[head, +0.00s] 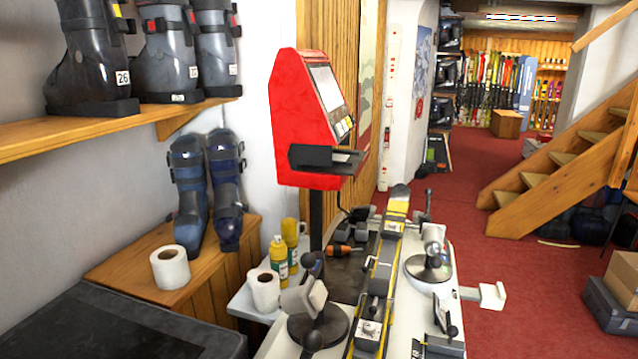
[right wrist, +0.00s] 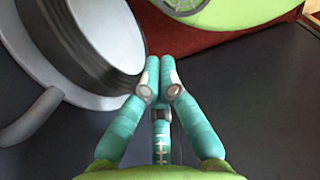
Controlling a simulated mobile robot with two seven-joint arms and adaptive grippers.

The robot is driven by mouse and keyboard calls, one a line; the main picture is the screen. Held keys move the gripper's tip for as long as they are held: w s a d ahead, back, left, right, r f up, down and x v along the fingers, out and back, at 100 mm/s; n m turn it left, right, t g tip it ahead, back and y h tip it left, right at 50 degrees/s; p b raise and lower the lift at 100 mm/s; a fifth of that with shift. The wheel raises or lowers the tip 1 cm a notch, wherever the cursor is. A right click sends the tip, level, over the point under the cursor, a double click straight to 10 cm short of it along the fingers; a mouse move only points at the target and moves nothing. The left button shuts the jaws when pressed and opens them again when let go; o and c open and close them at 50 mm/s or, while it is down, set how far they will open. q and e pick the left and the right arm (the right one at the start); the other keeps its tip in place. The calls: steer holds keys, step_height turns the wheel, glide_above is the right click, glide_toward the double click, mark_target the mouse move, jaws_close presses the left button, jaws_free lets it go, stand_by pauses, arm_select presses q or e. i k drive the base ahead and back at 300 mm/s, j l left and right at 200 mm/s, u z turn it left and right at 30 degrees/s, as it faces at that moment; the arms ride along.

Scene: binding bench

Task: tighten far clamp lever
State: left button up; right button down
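A ski (head: 386,255), yellow and black, lies lengthwise along the white bench in the head view. At the bench's far end, a dark lever (head: 428,195) stands upright beside the ski, right of its tip; it looks like part of the far clamp. A near lever (head: 452,330) with a dark knob stands at the bottom right of the bench. My right gripper (right wrist: 163,92) shows in the right wrist view, its teal fingers drawn together with nothing visible between them. It is over a dark surface, and no lever shows there. Neither gripper is in the head view.
Grey holders on round black bases (head: 318,327) (head: 429,267) flank the ski. A red terminal (head: 310,120) rises left of the bench, near yellow bottles (head: 279,258) and a paper roll (head: 264,291). The red carpet (head: 540,290) to the right is mostly clear.

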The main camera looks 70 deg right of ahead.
mark_target(428, 191)
steer(key=k+l+z, duration=0.1)
steer(key=k, duration=0.25)
steer(key=k+l, duration=0.2)
steer(key=k, duration=0.2)
steer(key=k+l+z, duration=0.15)
steer(key=k, duration=0.2)
steer(key=k+l+z, duration=0.25)
steer(key=l+z, duration=0.15)
steer(key=l, duration=0.95)
steer(key=l+z, duration=0.45)
steer(key=l, duration=0.95)
steer(key=k, duration=0.05)
